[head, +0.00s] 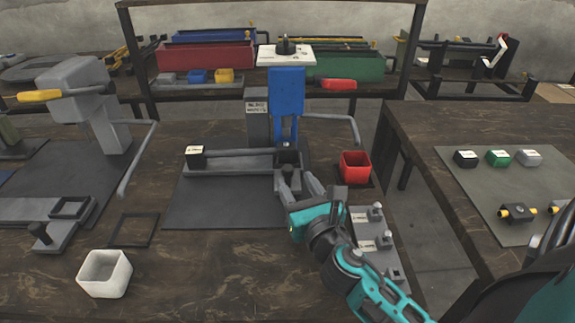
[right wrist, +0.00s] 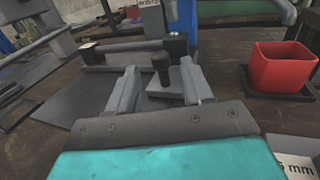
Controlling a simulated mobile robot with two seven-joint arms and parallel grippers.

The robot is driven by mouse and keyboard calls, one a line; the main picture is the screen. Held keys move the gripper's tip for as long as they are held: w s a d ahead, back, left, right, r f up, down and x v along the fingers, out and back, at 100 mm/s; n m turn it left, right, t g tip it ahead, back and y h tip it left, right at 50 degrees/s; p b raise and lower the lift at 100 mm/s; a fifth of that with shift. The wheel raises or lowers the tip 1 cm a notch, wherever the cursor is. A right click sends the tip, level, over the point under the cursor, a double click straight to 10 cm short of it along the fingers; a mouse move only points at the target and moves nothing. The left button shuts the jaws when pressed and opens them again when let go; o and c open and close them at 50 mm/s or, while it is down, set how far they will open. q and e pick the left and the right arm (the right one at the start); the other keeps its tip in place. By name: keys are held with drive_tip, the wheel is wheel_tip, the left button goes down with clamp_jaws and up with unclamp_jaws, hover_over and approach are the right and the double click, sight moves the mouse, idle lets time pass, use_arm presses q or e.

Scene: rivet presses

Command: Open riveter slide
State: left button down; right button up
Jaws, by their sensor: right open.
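The middle riveter, with a blue press head (head: 286,92), stands on a dark mat (head: 215,205). Its grey slide rail (head: 232,163) runs sideways at its foot. A black upright knob (right wrist: 167,66) on a small grey plate (right wrist: 161,84) shows in the right wrist view. My right gripper (head: 299,183) is open in front of the riveter. In the right wrist view its fingers (right wrist: 162,88) stand on either side of the knob, with gaps, so it is not gripped. In the head view the fingers partly hide this spot. My left gripper is not in view.
A red bin (head: 355,167) stands close right of the riveter. A grey holder with pegs (head: 368,225) lies beside my right arm. A second press (head: 80,85) and a white bin (head: 104,273) are at left. The bench front is mostly clear.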

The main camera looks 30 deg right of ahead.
sight(290, 173)
drive_tip(key=x, duration=0.6)
clamp_jaws()
idle(0.4)
